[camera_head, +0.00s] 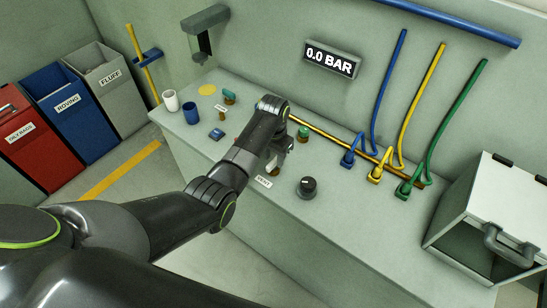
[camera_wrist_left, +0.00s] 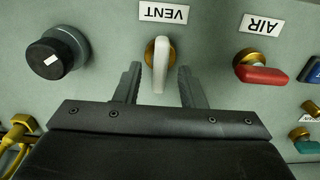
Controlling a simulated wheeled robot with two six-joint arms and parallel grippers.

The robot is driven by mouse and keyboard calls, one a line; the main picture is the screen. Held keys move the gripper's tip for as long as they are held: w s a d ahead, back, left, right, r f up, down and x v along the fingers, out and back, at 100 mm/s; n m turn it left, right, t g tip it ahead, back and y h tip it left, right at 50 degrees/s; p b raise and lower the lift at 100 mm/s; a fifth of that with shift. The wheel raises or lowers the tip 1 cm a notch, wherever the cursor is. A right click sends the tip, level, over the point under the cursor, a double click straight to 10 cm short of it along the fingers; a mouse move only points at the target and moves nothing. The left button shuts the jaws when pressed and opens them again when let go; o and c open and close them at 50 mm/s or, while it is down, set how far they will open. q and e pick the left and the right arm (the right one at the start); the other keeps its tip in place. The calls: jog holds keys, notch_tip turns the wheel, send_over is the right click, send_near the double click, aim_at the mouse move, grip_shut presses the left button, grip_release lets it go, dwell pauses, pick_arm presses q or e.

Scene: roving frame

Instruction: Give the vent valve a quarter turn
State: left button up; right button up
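The vent valve (camera_wrist_left: 163,60) has a pale handle on a brass base, beside the VENT label (camera_wrist_left: 164,13), which reads upside down in the left wrist view. The handle points straight down in that view, toward my gripper. My left gripper (camera_wrist_left: 160,70) is open, one finger on each side of the handle, with a visible gap on both sides. In the head view my left gripper (camera_head: 276,160) is over the bench by the VENT label (camera_head: 264,183), and my arm hides part of the valve. My right gripper is in neither view.
A black knob (camera_wrist_left: 50,58) and the red AIR valve (camera_wrist_left: 265,74) flank the vent valve. On the bench (camera_head: 345,240) are cups, hose couplings (camera_head: 376,174) and a grey case (camera_head: 490,220). The wall display (camera_head: 332,59) reads 0.0 BAR. Bins stand left.

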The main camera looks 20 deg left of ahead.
pick_arm(q)
jog(key=shift+f, duration=0.75)
jog(key=shift+c, duration=0.3)
grip_shut()
